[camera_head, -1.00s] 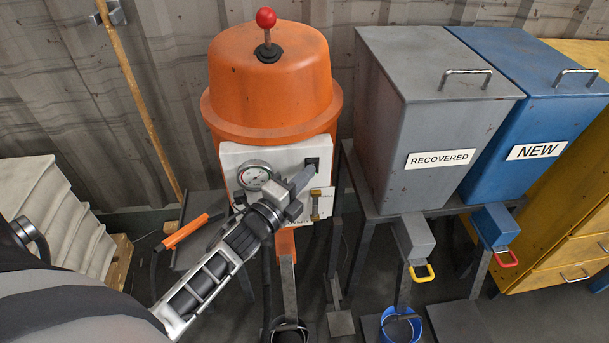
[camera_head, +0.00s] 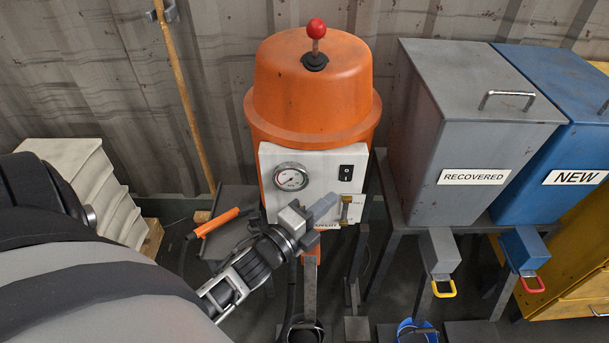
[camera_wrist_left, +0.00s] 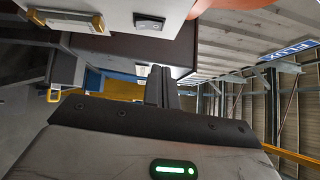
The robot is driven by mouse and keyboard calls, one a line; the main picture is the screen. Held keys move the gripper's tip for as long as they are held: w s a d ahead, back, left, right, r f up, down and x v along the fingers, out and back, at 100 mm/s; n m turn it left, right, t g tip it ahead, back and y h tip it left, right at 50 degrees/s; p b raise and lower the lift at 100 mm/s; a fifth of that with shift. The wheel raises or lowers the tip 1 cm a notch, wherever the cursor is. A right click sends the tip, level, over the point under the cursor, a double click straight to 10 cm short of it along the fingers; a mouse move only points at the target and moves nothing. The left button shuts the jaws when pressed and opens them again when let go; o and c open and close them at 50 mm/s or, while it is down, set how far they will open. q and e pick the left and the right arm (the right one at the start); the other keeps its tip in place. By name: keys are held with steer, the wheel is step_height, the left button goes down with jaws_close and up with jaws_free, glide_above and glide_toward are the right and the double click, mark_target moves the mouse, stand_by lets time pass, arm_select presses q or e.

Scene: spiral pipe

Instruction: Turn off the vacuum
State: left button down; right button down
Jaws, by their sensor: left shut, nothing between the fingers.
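The vacuum is an orange domed machine (camera_head: 312,95) with a red-knobbed lever (camera_head: 316,29) on top. Its white front panel (camera_head: 325,178) carries a round gauge (camera_head: 291,177) and a black rocker switch (camera_head: 345,172). The switch also shows in the left wrist view (camera_wrist_left: 149,22), near the top. My left gripper (camera_head: 325,205) is shut and empty in front of the panel, below and to the left of the switch, apart from it. In the left wrist view the shut fingers (camera_wrist_left: 161,86) point up past the panel's edge. My right gripper is in neither view.
Grey RECOVERED (camera_head: 470,120) and blue NEW (camera_head: 570,130) bins stand to the right. An orange-handled tool (camera_head: 214,222) lies to the left. A wooden pole (camera_head: 183,90) leans at the wall.

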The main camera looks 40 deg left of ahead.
arm_select(q)
steer(key=s, duration=0.5)
steer(key=shift+s+a+r, duration=0.15)
steer(key=shift+a+r, duration=0.1)
steer(key=shift+a, duration=0.05)
steer(key=s+d+f+n+g, duration=0.3)
steer(key=d+f+n+g, duration=0.1)
steer(key=n, duration=0.4)
steer(key=s+d+f+n+g+h, duration=0.1)
steer(key=s+d+f+n+g, duration=0.2)
steer(key=d+n, duration=0.4)
steer(key=shift+s+d+f+n+g, duration=0.2)
steer(key=shift+s+f+n+g, duration=0.15)
steer(key=shift+f+n, duration=0.7)
steer(key=shift+r, duration=0.2)
